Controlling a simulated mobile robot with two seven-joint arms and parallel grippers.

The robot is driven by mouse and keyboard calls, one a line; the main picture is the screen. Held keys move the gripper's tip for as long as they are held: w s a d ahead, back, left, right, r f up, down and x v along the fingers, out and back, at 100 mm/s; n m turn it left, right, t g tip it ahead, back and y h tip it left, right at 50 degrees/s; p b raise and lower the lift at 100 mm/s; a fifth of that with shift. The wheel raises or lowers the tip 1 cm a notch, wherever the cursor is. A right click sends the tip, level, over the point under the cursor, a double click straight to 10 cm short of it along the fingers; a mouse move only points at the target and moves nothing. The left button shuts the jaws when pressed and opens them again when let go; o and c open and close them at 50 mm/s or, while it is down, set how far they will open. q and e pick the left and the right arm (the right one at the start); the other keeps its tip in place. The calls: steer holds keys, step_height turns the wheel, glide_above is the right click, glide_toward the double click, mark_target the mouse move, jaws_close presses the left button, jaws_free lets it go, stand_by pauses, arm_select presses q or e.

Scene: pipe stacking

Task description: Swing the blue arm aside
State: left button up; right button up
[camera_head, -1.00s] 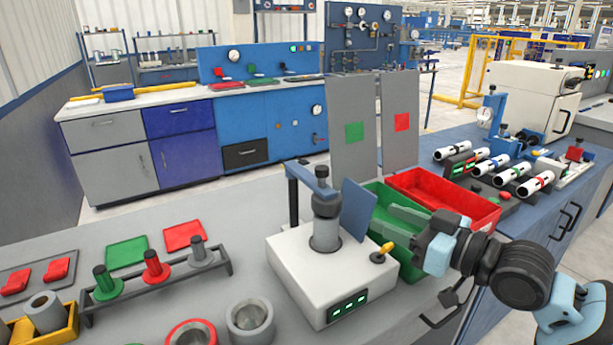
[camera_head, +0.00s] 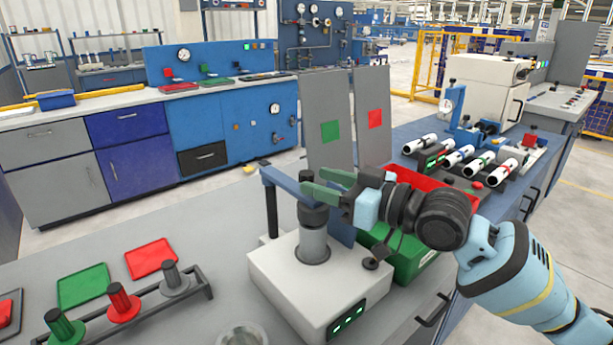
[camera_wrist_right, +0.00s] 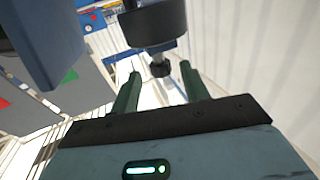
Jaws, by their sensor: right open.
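The blue arm (camera_head: 284,181) is a flat bar on a dark upright post, reaching across the top of the white machine (camera_head: 303,292). Its right end meets the dark cap above the grey cylinder (camera_head: 314,244). My right gripper (camera_head: 312,182) is open, its green fingers at the height of the blue arm's right end. In the right wrist view a black round part (camera_wrist_right: 152,24) with a small knob (camera_wrist_right: 160,69) shows beyond and between the fingers (camera_wrist_right: 158,88). I cannot tell whether the fingers touch the arm. My left gripper is out of view.
A blue upright plate (camera_head: 341,228) stands just behind the cylinder. The green bin (camera_head: 408,262) and red bin (camera_head: 424,180) are right of the machine. A rack with coloured pegs (camera_head: 122,302) stands left.

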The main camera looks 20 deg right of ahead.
mark_target(313, 179)
steer(key=shift+x, duration=1.85)
steer(key=shift+c, duration=0.5)
jaws_close()
